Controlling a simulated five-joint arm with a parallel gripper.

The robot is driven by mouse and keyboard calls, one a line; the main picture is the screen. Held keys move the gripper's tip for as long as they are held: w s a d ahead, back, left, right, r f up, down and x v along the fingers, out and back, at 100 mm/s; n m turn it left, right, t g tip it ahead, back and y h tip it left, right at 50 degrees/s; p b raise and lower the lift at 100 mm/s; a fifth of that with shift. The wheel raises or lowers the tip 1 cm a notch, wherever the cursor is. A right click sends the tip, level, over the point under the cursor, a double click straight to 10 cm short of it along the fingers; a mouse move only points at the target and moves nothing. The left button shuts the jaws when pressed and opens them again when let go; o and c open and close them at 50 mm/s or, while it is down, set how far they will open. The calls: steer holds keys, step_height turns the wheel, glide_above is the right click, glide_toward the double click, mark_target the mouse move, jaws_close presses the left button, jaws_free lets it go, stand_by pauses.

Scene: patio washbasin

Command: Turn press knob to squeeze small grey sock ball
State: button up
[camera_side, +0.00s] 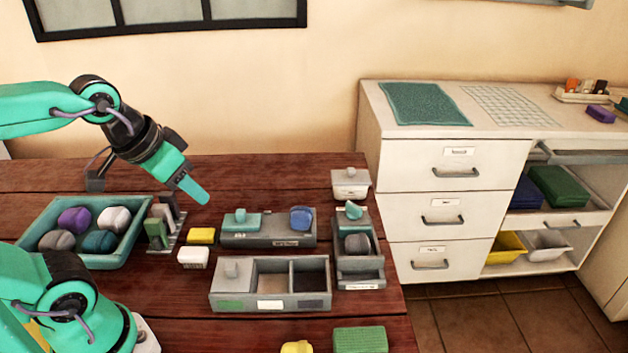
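A narrow grey press (360,267) stands near the right edge of the dark red wooden table. A teal knob (353,211) sits on its far end, and a dark grey sock ball (357,243) lies in its hollow. The ball looks round. A larger-looking grey ball (56,240) lies in the teal tray at left. My gripper (190,186) hangs in the air at upper left, well away from the press, pointing down and right. Its green finger shows, but the gap between its fingers cannot be made out. I see nothing held in it.
The teal tray (136,237) holds several balls. Between it and the press stand a rack (165,225), yellow and white blocks, a grey unit (268,238) with a teal knob and blue ball, and a compartment box (268,299). A lidded box (350,184) stands behind the press.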

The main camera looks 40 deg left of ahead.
steer(key=w+d+r+n+g, duration=0.15)
steer(key=w+r+n, duration=0.25)
steer(key=w, duration=0.6)
steer(key=n+g, duration=0.4)
steer(key=n, duration=0.8)
glide_above(354, 205)
steer(key=f, duration=1.4)
steer(key=shift+s, duration=0.25)
steer(key=shift+w+f+n, duration=0.25)
steer(key=shift+f+n, duration=0.05)
steer(key=shift+f, duration=0.05)
steer(key=shift+f, duration=0.1)
steer(key=shift+f, duration=3.8)
steer(key=shift+c, duration=0.5)
